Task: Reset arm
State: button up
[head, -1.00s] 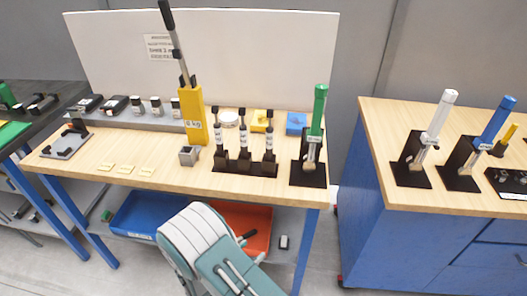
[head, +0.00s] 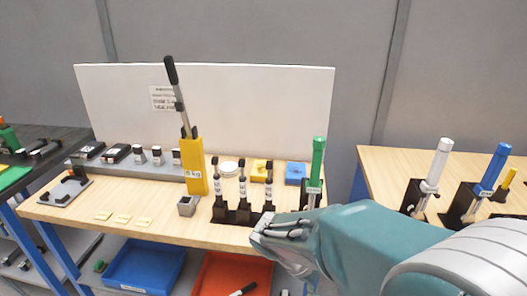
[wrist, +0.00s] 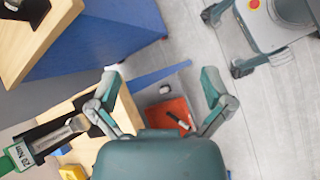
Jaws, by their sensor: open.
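My arm reaches in from the right in the head view, a teal and grey shape in front of the table's right front corner. Its end (head: 278,238) overlaps the table's front edge, and the fingers are hard to make out there. In the wrist view my gripper (wrist: 160,78) has its two fingers spread wide apart, with nothing between them. The green-handled tool (head: 317,160) stands upright in its black holder just behind my arm, which hides the holder's lower part. That tool, marked 20 Nm, also shows at the lower left of the wrist view (wrist: 22,156).
The wooden table (head: 150,228) carries a yellow lever tool (head: 193,165), a black rack of several drivers (head: 243,212) and small boxes. A blue bin (head: 145,268) and a red bin (head: 225,275) sit below. Another bench (head: 385,165) with handled tools stands right.

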jog(key=s+d+r+m+t+y, duration=0.1)
jog(key=s+r+m+t+y, duration=0.4)
jog(key=s+r+m, duration=0.5)
jog(key=s+r+y, duration=0.1)
jog(key=y, duration=0.1)
jog(key=shift+d+m+y, duration=0.3)
jog(key=shift+d+m, duration=0.1)
